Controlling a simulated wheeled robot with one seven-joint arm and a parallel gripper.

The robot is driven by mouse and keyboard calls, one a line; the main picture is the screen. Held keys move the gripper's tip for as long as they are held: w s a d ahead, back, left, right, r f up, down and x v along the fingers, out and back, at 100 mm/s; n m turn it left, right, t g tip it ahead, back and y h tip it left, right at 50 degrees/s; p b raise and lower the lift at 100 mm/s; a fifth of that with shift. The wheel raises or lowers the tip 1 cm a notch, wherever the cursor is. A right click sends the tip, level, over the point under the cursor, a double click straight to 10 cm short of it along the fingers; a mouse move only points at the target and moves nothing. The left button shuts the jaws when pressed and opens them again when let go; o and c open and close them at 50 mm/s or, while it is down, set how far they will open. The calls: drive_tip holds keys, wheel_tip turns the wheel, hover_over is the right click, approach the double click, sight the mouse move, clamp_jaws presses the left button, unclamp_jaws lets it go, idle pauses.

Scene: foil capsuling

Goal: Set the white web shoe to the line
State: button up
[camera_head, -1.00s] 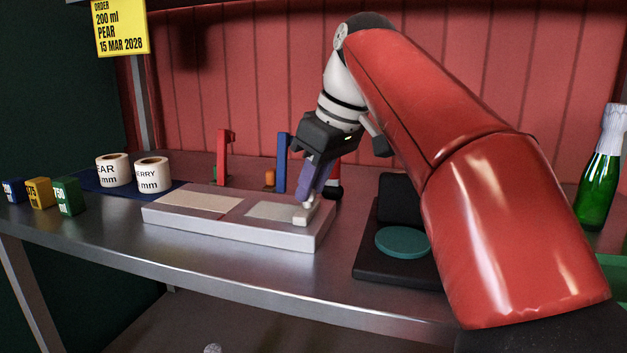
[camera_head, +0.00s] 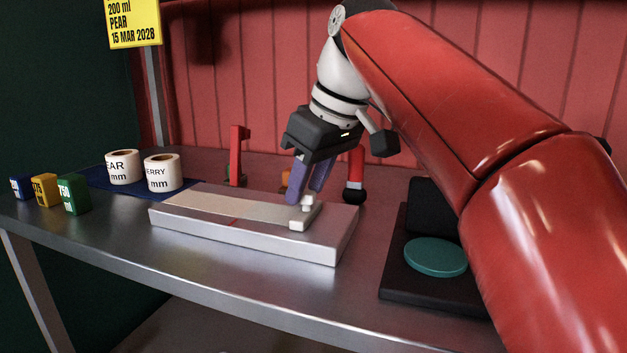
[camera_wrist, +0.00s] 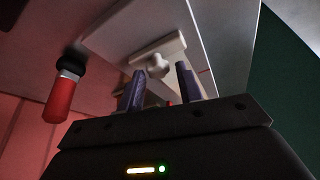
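The white web shoe (camera_head: 299,224) is a small pale block with a raised knob. It sits on the right part of the long pale plate (camera_head: 300,246) in the head view. A pale strip (camera_head: 205,203) lies along the plate left of the shoe, with a thin red line (camera_head: 232,222) across the plate at its front. My gripper (camera_head: 301,197) is low over the shoe, its two purple fingers spread. In the wrist view the shoe's knob (camera_wrist: 157,66) shows between and just beyond the fingertips (camera_wrist: 160,75), with gaps on both sides.
A red-handled, black-ended tool (camera_head: 355,172) stands behind the plate on the right. A red post (camera_head: 236,155) stands behind it on the left. Two label rolls (camera_head: 161,173) and small coloured blocks (camera_head: 73,194) are at left. A black stand with a teal disc (camera_head: 436,257) is at right.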

drive_tip(key=shift+o, duration=0.8)
drive_tip(key=shift+d, duration=0.1)
drive_tip(key=v, duration=0.7)
drive_tip(key=shift+r+p, duration=0.35)
drive_tip(key=shift+s+d, duration=0.1)
drive_tip(key=shift+s, duration=0.15)
